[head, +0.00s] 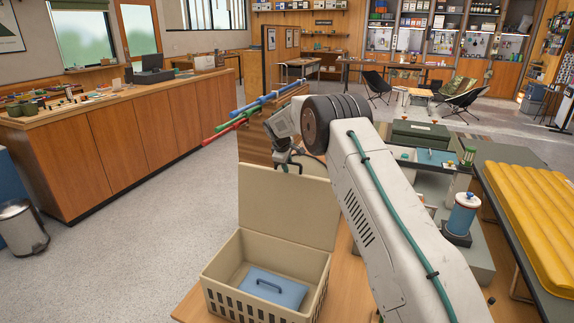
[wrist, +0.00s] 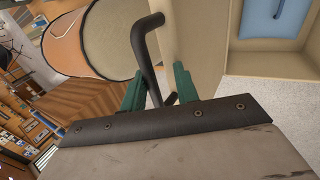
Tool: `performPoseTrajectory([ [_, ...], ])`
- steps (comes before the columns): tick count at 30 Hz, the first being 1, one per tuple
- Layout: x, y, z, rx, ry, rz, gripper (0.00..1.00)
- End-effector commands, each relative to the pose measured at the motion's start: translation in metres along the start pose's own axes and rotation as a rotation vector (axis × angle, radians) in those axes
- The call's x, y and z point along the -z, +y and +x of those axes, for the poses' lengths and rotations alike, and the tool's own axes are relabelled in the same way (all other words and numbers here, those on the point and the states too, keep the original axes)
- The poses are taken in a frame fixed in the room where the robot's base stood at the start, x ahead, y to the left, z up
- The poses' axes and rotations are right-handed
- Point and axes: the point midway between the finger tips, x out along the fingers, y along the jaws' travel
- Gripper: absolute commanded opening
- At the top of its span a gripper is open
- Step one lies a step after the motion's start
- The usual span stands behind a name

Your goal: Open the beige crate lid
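The beige crate (head: 222,279) stands on a wooden surface at the lower middle of the head view, with a slotted front. Its beige lid (head: 290,205) is raised at the back edge, roughly upright, leaving the inside exposed. The lid also shows in the wrist view (wrist: 195,45). My gripper (wrist: 158,88) is at the lid's top edge, its green fingers close around the dark lid handle (wrist: 147,50); it looks shut on it. The fingertips are partly hidden. In the head view, the gripper and handle sit small below my wrist.
A blue box with a dark handle (head: 274,289) lies inside the crate. Red, green and blue poles (head: 240,118) stick out behind the lid. Open floor lies left.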

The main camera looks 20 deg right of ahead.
Motion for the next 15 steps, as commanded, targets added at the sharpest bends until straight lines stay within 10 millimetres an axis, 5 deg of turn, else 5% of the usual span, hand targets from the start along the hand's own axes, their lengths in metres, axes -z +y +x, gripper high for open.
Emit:
performPoseTrajectory([
  [15,0.0,0.001,-0.069,-0.001,0.001,0.0,0.3],
])
